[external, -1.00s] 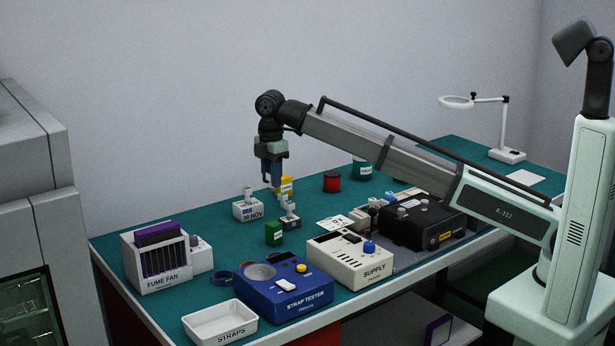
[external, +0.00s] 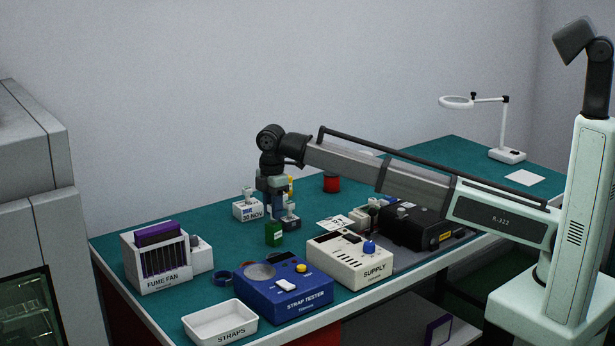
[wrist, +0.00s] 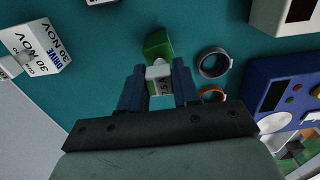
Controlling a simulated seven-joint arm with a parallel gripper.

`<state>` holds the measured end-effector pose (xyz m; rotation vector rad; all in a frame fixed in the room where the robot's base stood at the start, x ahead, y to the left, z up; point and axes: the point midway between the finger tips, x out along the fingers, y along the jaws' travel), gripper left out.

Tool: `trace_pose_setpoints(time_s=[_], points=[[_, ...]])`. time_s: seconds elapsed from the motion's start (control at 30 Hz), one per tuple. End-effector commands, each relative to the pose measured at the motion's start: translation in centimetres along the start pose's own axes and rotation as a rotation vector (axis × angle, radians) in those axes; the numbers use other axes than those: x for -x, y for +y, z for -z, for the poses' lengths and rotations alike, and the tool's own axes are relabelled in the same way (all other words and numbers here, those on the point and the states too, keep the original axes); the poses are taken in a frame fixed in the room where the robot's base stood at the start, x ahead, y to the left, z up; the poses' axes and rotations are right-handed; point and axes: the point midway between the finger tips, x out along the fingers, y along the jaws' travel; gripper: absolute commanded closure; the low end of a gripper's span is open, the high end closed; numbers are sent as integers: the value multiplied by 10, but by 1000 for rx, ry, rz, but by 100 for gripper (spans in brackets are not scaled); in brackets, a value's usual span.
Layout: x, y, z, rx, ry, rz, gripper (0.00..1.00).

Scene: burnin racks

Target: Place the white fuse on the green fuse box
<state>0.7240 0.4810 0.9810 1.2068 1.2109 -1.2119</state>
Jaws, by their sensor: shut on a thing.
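My gripper (external: 280,207) is low over the teal bench, behind the green fuse box (external: 275,233). In the wrist view its two dark blue fingers (wrist: 158,76) are shut on the white fuse (wrist: 158,71), a small white block with dark lettering. The green fuse box (wrist: 158,45) shows just beyond the fuse in the wrist view; whether they touch I cannot tell. In the external view the fuse is hard to make out at the fingers. A small dark block (external: 290,223) stands right beside the fingertips and is partly covered.
A white box marked 30 NOV (external: 248,210) stands close on the left. The blue strap tester (external: 284,290), white supply (external: 350,260) and fume fan rack (external: 157,262) stand nearer the camera. A red spool (external: 331,182) is behind. Rings (wrist: 214,63) lie near the green box.

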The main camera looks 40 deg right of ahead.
Motion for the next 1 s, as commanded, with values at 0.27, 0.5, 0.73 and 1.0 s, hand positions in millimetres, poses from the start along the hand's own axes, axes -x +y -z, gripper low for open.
trace_pose_setpoints(time_s=[0.27,0.5,0.73,1.0], points=[[-4,0,0,0,0,-1,98],[-7,0,0,0,0,0,62],[-7,0,0,0,0,0,43],[-4,0,0,0,0,-1,43]])
